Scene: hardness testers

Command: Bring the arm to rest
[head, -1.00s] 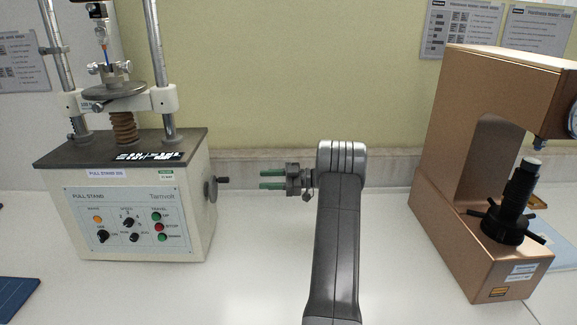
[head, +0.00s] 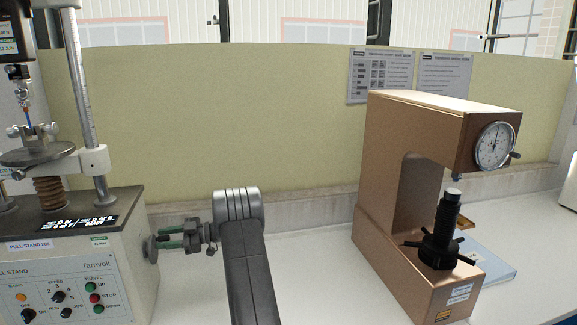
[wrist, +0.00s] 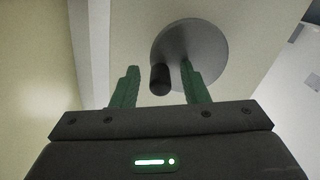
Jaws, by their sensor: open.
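My gripper (head: 172,238) is open, with green fingers pointing left toward the side of the pull stand (head: 70,265). In the wrist view my gripper (wrist: 158,88) shows its two green fingers apart. The stand's round side handwheel (wrist: 190,55) and its dark knob (wrist: 160,79) appear beyond and between the fingertips. I cannot tell whether the fingers touch the knob. In the head view the handwheel (head: 152,250) is partly covered by the fingertips. My arm rises from the bottom of the head view.
A copper-coloured hardness tester (head: 385,205) with a dial (head: 494,146) stands to the right. A blue-grey booklet (head: 495,268) lies beside it. A yellow partition (head: 230,120) closes off the back. The white bench (head: 310,260) is clear between my arm and the tester.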

